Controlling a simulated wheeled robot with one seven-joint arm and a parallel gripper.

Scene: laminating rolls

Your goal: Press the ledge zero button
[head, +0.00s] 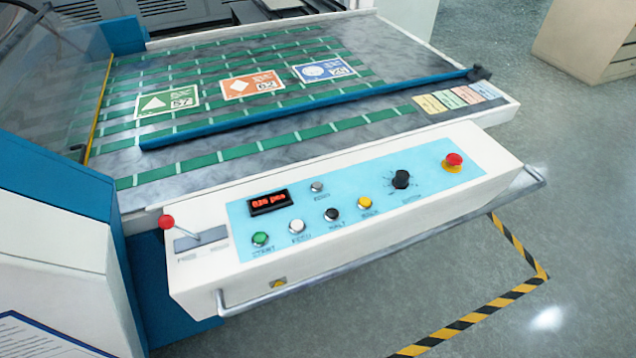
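The white control box (310,265) with a light blue panel (385,219) runs along the front of the machine. A small grey button (317,187) sits right of the red-lit display (269,202); its label is too blurred to read surely. Below are a green button (260,239), a white button (297,227), a black button (332,215) and a yellow button (365,203). The green one's label looks like START, the black one's like HALT. I cannot tell which button is the ledge zero button. My gripper is not in view.
A red mushroom button (454,160), black knob (401,180) and red-tipped lever (167,222) share the box. A metal rail (400,235) runs along its front. Printed cards (252,84) lie on the belt bed behind a blue bar (310,106).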

